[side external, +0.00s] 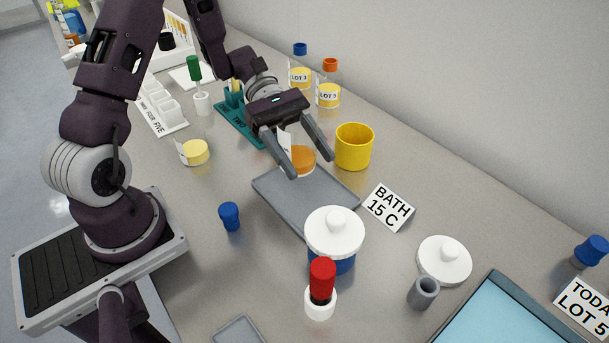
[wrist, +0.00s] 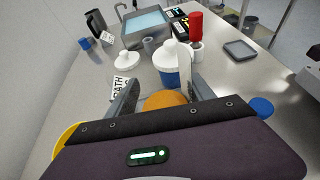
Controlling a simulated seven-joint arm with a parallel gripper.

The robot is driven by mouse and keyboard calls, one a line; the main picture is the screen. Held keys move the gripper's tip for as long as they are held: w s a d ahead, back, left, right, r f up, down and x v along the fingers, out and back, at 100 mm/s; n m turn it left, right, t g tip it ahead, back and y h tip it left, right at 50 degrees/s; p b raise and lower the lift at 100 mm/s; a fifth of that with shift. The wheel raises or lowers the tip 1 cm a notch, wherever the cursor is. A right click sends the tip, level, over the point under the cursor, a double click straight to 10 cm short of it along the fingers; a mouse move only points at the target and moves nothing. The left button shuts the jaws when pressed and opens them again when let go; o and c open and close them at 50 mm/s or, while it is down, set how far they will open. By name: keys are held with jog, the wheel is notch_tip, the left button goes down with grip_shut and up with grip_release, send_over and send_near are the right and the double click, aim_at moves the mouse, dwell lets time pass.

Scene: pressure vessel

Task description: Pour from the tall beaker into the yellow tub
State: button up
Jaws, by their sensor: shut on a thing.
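My gripper (side external: 310,164) is shut around a vessel with orange contents (side external: 301,157), which I take to be the tall beaker; its clear walls are hard to make out. A white label stands up beside the near finger. The vessel looks upright, over or on the far end of the grey tray; I cannot tell whether it touches. In the wrist view the orange contents (wrist: 165,100) show between the fingers. The yellow tub (side external: 354,148) stands just right of my gripper, open at the top. Its edge shows at the left of the wrist view (wrist: 65,146).
The grey tray (side external: 275,205) lies below my gripper. A white-lidded blue container (side external: 334,236) stands at its near end. A BATH 15 C sign (side external: 388,207) is right of the tray. Lot bottles (side external: 328,92) and a green rack (side external: 230,118) stand behind.

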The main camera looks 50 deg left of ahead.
aim_at(353, 147)
jog(key=shift+w+d+r+t, duration=0.15)
jog(key=shift+w+d+r, duration=0.1)
jog(key=shift+r, duration=0.4)
jog(key=shift+w+d+r+t, duration=0.15)
jog(key=shift+w+d+r, duration=0.05)
jog(key=shift+r, duration=0.4)
jog(key=w+d+f+n+t+y, duration=0.3)
jog(key=w+d+f+n+t, duration=0.1)
jog(key=w+n+t, duration=0.5)
jog(key=shift+w+f, duration=0.3)
jog(key=shift+f, duration=0.05)
